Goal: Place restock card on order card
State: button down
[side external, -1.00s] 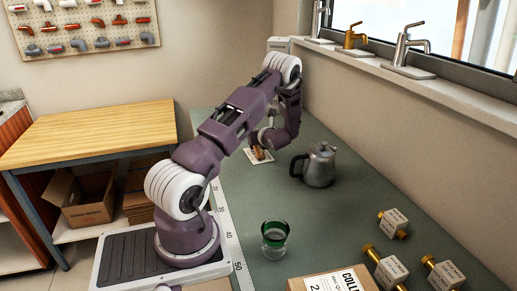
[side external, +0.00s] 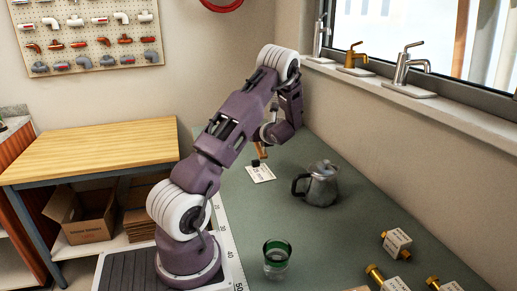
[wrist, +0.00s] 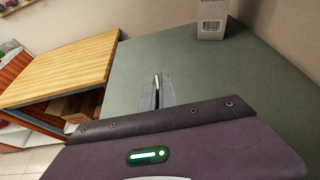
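A white card (side external: 260,174) with dark print lies flat on the green worktop, left of the metal pot. I cannot read which card it is. My gripper (side external: 261,150) hangs just above the card's far edge. A small brown piece (side external: 262,151) shows at its tips, with a dark block (side external: 256,162) beside its lower end; I cannot tell if this is the restock card. In the wrist view the grey fingers (wrist: 157,92) are close together, with a thin pale strip (wrist: 157,82) between them. The white card is out of sight there.
A metal pot (side external: 320,184) stands right of the card and a green-rimmed glass (side external: 277,259) nearer the camera. White blocks with brass ends (side external: 397,243) lie at front right. The wrist view shows a box with a barcode (wrist: 211,18). Worktop around the card is clear.

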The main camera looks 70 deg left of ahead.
aim_at(257, 161)
jog(key=shift+s+d+r+g+h, duration=0.15)
jog(key=shift+s+r+g+h, duration=0.15)
jog(key=shift+s+r+h, duration=0.25)
jog(key=shift+d+f+h, duration=0.25)
jog(key=shift+f+h, duration=0.2)
jog(key=shift+h, duration=0.2)
jog(key=shift+w+d+f+h, duration=0.1)
jog(key=shift+w+d+h, duration=0.1)
jog(key=shift+h, duration=0.2)
jog(key=f, duration=1)
jog(key=shift+w+d+f, duration=0.1)
jog(key=shift+w, duration=0.25)
jog(key=shift+f, duration=0.15)
jog(key=c, duration=1.7)
grip_release()
